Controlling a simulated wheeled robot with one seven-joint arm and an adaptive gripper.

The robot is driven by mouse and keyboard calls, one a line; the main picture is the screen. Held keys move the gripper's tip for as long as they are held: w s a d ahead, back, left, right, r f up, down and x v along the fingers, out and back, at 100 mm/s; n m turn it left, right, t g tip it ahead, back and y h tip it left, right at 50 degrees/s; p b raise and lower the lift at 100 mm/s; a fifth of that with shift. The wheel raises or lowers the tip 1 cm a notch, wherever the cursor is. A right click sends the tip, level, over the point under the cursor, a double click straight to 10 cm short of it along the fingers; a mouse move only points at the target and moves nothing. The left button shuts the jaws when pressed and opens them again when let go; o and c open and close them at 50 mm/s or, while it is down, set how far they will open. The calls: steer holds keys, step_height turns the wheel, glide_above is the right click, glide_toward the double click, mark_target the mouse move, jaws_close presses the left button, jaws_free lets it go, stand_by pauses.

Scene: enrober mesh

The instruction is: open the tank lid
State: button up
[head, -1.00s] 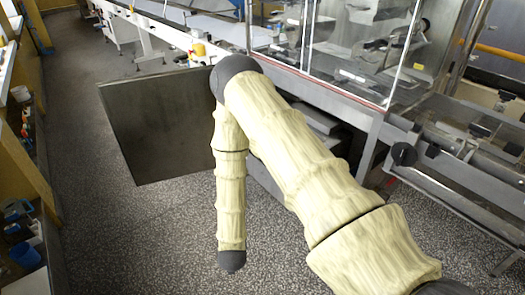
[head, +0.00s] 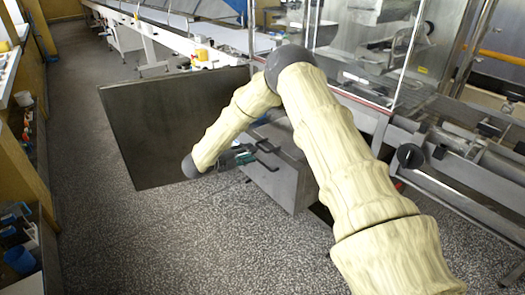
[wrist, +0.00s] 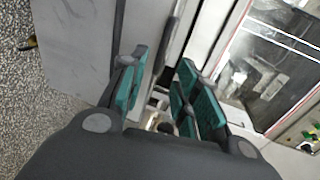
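My gripper (head: 262,155) is beside a grey metal box (head: 290,180) low under the machine, which may be the tank. Its two fingers point right, towards the box. In the wrist view the teal-padded fingers of my gripper (wrist: 160,70) are apart, with nothing clearly held between them. A pale flat metal face (wrist: 85,40) and a narrow gap beside it lie beyond the fingers. Whether the fingers touch the box cannot be told. The lid cannot be told apart from the box, and my arm hides the box's right part.
A large dark metal panel (head: 165,130) stands upright left of my gripper. The glass-walled machine (head: 370,60) and its steel frame are at right. A cluttered shelf (head: 30,160) runs along the left. The speckled floor (head: 150,230) in front is clear.

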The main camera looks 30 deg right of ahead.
mark_target(263, 150)
steer(key=p+x, duration=0.1)
steer(key=x, duration=0.6)
steer(key=shift+w+d+f, duration=0.1)
steer(key=shift+d, duration=0.2)
steer(key=c, duration=0.7)
jaws_close()
steer(key=shift+a+f, duration=0.1)
